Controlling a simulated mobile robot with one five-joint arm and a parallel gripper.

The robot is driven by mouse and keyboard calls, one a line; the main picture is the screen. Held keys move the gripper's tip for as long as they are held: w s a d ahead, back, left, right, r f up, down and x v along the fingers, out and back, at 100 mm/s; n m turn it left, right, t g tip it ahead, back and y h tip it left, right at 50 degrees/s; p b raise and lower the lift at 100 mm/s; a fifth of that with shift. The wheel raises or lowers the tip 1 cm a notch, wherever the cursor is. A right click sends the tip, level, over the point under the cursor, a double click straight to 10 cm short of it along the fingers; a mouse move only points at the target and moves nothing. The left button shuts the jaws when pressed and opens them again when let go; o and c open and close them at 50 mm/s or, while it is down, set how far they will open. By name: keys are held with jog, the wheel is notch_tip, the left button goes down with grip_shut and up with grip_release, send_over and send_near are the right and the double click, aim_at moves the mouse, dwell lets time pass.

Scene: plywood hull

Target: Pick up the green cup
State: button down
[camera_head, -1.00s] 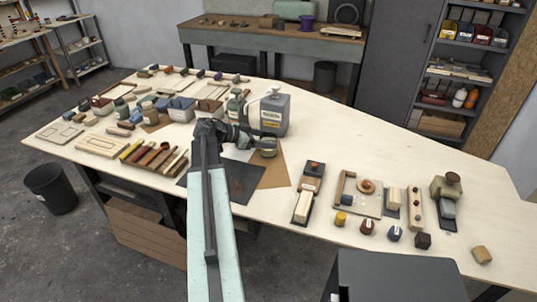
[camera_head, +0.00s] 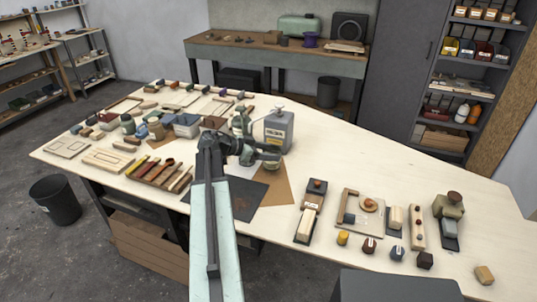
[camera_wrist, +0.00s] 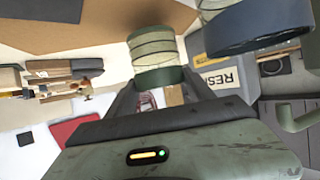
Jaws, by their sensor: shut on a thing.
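The green cup is a pale green, ribbed cylinder with a darker green band. It shows in the head view (camera_head: 272,165) over the tan sheet, and in the wrist view (camera_wrist: 157,48) at upper centre. My gripper (camera_head: 266,156) is shut on it, with its fingers on both sides of the dark band in the wrist view (camera_wrist: 160,80). The fingers hide part of the cup in the head view. I cannot tell for sure whether the cup's bottom is clear of the sheet.
A grey resin can (camera_head: 279,132) stands close behind the cup. A tan sheet (camera_head: 277,187) and a dark mat (camera_head: 238,197) lie in front. Coloured strips (camera_head: 160,173) and several containers crowd the left. The table's right back part (camera_head: 400,165) is clear.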

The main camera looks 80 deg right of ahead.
notch_tip(320, 180, up, 2)
jog(key=shift+r+p, duration=0.1)
jog(key=shift+p, duration=0.5)
jog(key=w+a, duration=1)
jog(key=a, duration=0.2)
jog(key=shift+w+a+r+p, duration=0.15)
jog(key=shift+r+p, duration=0.15)
jog(key=shift+r, duration=0.05)
